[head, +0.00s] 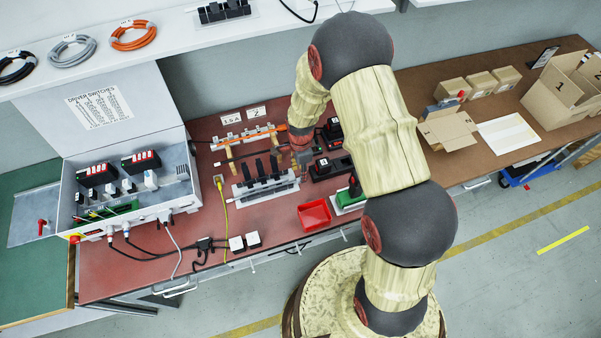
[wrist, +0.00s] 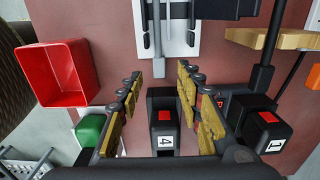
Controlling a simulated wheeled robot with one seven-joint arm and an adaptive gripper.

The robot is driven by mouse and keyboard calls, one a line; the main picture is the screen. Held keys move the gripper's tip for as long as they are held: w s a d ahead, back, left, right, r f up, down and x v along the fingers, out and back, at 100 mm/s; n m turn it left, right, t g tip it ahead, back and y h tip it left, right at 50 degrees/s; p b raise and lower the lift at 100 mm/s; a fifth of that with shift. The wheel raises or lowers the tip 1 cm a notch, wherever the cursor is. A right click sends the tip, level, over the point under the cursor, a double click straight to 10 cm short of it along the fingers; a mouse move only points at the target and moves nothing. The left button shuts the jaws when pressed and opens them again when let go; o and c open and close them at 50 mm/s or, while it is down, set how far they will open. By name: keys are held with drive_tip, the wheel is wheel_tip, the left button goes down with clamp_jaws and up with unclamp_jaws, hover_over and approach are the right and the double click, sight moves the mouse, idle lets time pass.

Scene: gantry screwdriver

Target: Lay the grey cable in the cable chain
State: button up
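A coil of grey cable (head: 71,50) lies on the white shelf, between a black coil and an orange coil. A separate grey lead (head: 172,240) hangs from the control box. A row of upright black pieces on a pale plate (head: 265,185) stands on the red bench and may be the cable chain; I cannot be sure. Part of a pale plate (wrist: 172,48) with a grey bar shows in the wrist view. My gripper (wrist: 160,75) is open over the bench, with a black block marked 4 (wrist: 163,118) between its fingers in that view. My arm partly hides the gripper in the head view.
A red bin (head: 314,214) stands near the bench's front edge, also in the wrist view (wrist: 58,75). The control box (head: 125,190) is left, with black leads before it. A black block marked 1 (wrist: 265,130) is beside my gripper. Cartons (head: 566,90) stand far right.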

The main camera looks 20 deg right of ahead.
wheel_tip(320, 180, up, 10)
idle(0.4)
idle(0.4)
